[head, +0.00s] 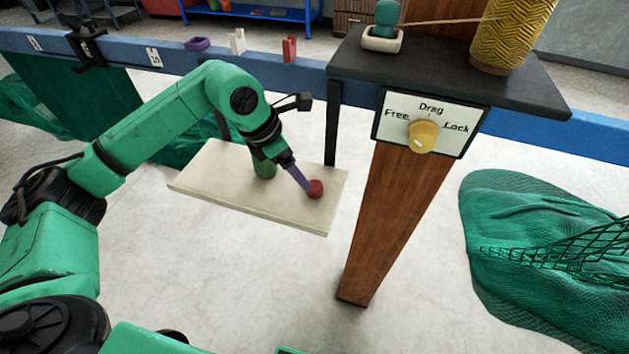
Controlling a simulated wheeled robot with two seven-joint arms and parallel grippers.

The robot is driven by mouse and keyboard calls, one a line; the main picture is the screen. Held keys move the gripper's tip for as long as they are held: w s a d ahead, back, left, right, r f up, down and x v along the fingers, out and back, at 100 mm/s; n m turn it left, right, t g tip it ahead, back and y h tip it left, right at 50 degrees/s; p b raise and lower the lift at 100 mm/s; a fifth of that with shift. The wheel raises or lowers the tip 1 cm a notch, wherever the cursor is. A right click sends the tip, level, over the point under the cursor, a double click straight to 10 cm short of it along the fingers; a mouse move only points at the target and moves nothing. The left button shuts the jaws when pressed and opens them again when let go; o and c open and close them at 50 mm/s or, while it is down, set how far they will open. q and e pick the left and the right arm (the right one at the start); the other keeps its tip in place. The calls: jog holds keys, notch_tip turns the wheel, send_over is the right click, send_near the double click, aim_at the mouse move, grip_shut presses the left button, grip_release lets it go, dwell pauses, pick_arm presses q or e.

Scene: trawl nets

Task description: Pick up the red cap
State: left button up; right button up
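The red cap (316,189) is a small round red thing near the right end of a pale board (225,200). My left gripper (304,182) reaches down from the upper left, and its purple-grey fingers end at the cap's upper left side. The fingers overlap in this view, so I cannot tell whether they are closed on the cap or only beside it. I also cannot tell whether the cap rests on the board. A green cylinder (264,168) stands on the board behind the gripper. My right gripper is not in view.
A wooden post (385,215) with a Free/Drag/Lock dial (423,136) stands right of the board, under a dark shelf (440,70) holding a yellow twine spool (512,35). Green netting (540,235) lies at right. A blue beam (270,70) crosses behind.

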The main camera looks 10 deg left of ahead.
aim_at(312, 184)
pick_arm(q)
jog(key=f, duration=0.1)
jog(key=w+d+f, duration=0.1)
jog(key=shift+w+d+f+p, duration=0.2)
jog(key=shift+f+p, duration=0.1)
jog(key=shift+p, duration=0.05)
jog(key=p+x, duration=0.2)
jog(key=x, duration=0.2)
jog(key=shift+d+f+p, duration=0.1)
jog(key=shift+f+p, duration=0.1)
jog(key=shift+p, duration=0.1)
jog(key=shift+f, duration=0.4)
jog(key=shift+w, duration=0.1)
grip_shut()
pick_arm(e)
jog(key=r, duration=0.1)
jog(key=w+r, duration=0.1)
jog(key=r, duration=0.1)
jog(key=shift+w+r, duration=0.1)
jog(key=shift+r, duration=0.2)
